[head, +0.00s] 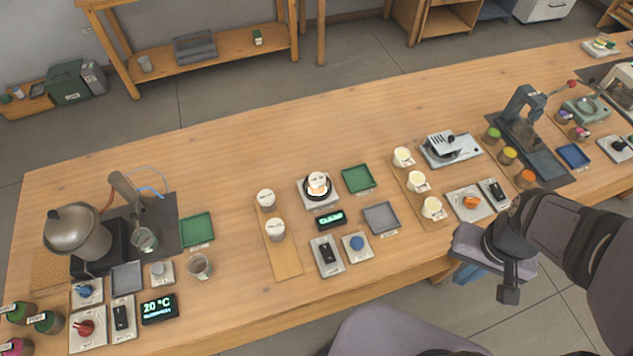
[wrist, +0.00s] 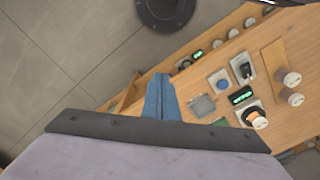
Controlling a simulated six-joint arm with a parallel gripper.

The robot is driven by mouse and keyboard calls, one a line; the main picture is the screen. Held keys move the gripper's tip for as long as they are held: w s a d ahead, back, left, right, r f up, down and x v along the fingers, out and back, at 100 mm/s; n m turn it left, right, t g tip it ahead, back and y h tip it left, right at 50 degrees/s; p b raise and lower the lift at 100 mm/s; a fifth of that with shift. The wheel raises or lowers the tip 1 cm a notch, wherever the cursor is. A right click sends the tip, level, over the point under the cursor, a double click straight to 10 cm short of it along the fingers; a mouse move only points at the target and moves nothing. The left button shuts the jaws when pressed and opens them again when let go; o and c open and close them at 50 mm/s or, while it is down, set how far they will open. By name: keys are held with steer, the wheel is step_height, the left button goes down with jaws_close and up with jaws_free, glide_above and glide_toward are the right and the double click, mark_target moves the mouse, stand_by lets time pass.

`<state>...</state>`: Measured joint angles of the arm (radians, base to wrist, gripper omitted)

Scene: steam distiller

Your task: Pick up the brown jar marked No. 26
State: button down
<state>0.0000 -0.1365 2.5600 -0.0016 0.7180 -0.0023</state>
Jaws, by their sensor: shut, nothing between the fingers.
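No number 26 can be read on any jar. Several small dark jars with white labels stand at the lower left table corner in the head view: a green-lidded jar (head: 19,312), another green-lidded jar (head: 47,322) and a pink-lidded jar (head: 15,347) cut by the frame edge. Jars with green (head: 493,135), yellow (head: 508,155) and orange (head: 525,178) lids stand at the right. My gripper (head: 466,276) is off the table's front edge at the right, far from the left jars. Its blue fingers (wrist: 159,80) are shut and empty in the wrist view.
A metal still pot (head: 75,232) and a glass beaker (head: 199,266) stand at the left. Switch plates, a 20 °C display (head: 159,308), trays and white-lidded cups fill the front middle. The table's (head: 300,135) back middle is clear.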

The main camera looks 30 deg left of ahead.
steer(key=c, duration=1)
jaws_free()
steer(key=shift+c, duration=0.2)
